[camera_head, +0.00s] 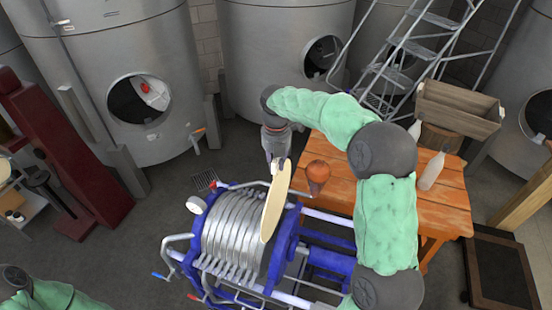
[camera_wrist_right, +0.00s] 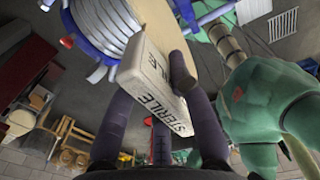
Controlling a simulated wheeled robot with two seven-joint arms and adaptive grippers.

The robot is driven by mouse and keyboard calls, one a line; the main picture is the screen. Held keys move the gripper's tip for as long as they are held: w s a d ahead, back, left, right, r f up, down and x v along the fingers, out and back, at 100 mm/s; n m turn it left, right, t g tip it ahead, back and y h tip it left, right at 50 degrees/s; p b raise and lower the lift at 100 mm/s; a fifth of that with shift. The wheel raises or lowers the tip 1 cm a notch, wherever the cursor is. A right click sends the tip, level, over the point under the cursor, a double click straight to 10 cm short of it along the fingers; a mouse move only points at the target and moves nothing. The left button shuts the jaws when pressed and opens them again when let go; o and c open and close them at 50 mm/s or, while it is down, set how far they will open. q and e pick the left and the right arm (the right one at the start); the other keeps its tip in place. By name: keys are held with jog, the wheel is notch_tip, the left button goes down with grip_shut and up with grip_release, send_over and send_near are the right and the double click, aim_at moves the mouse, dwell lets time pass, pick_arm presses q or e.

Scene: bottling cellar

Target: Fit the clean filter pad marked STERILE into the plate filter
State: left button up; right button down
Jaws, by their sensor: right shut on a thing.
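The clean filter pad (camera_head: 271,214) is a cream disc, seen nearly edge-on and upright in the head view. In the right wrist view its pale edge (camera_wrist_right: 150,85) carries the word STERILE. My right gripper (camera_head: 279,163) is shut on the pad's upper end; its dark fingers (camera_wrist_right: 160,85) lie around that edge. The plate filter (camera_head: 236,232) has a stack of round silver plates in a blue frame. The pad's lower part overlaps the stack's right end, beside the blue end plate; I cannot tell whether it is inside the gap. My left gripper is out of view.
Steel tanks (camera_head: 107,60) stand behind. A dark red machine (camera_head: 75,140) is at the left.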

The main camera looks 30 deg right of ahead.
jog(key=shift+f, duration=0.8)
jog(key=b, duration=0.6)
send_over(276, 202)
jog(key=w+d, duration=0.1)
jog(key=w, duration=0.1)
jog(key=shift+s+f, duration=0.1)
jog(key=shift+f, duration=3.95)
jog(key=shift+f+b, duration=6)
jog(key=shift+f, duration=5.65)
jog(key=c, duration=1)
grip_release()
jog(key=shift+c, duration=0.2)
notch_tip(276, 202, up, 12)
